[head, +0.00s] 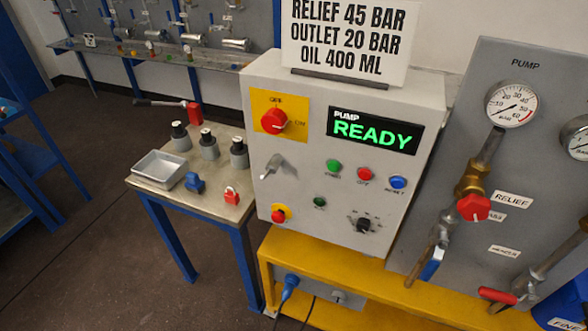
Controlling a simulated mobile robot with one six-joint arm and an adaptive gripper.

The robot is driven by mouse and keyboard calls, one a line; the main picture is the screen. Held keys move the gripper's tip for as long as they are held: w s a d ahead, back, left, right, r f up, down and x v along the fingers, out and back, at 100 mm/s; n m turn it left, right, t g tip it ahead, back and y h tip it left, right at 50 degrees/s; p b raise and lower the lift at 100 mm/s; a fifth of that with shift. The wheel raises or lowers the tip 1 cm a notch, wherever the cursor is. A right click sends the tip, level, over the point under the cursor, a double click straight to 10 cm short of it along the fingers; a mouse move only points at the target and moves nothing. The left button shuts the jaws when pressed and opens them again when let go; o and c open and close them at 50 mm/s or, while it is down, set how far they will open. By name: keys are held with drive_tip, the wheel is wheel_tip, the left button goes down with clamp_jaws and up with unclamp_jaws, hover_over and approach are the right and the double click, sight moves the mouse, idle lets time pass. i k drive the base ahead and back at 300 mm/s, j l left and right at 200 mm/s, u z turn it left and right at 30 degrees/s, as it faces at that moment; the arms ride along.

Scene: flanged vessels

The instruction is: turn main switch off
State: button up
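The main switch (273,121) is a red rotary knob on a yellow plate at the upper left of the grey control box (352,262). A label at the plate's top looks like OFF, and ON is printed to the knob's right. The knob appears to point right, toward ON, but it is small in view. The green display (372,131) reads PUMP READY. My gripper is not in view, and nothing covers the switch.
Below the switch are a grey handle (277,166) and a red-yellow button (279,213). A side table (148,188) left of the box holds a metal tray (160,170), a red padlock (231,195) and several grey containers. A gauge panel (490,150) stands right. Floor at lower left is clear.

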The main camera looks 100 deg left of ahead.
sight(274, 121)
drive_tip(key=u, duration=2.95)
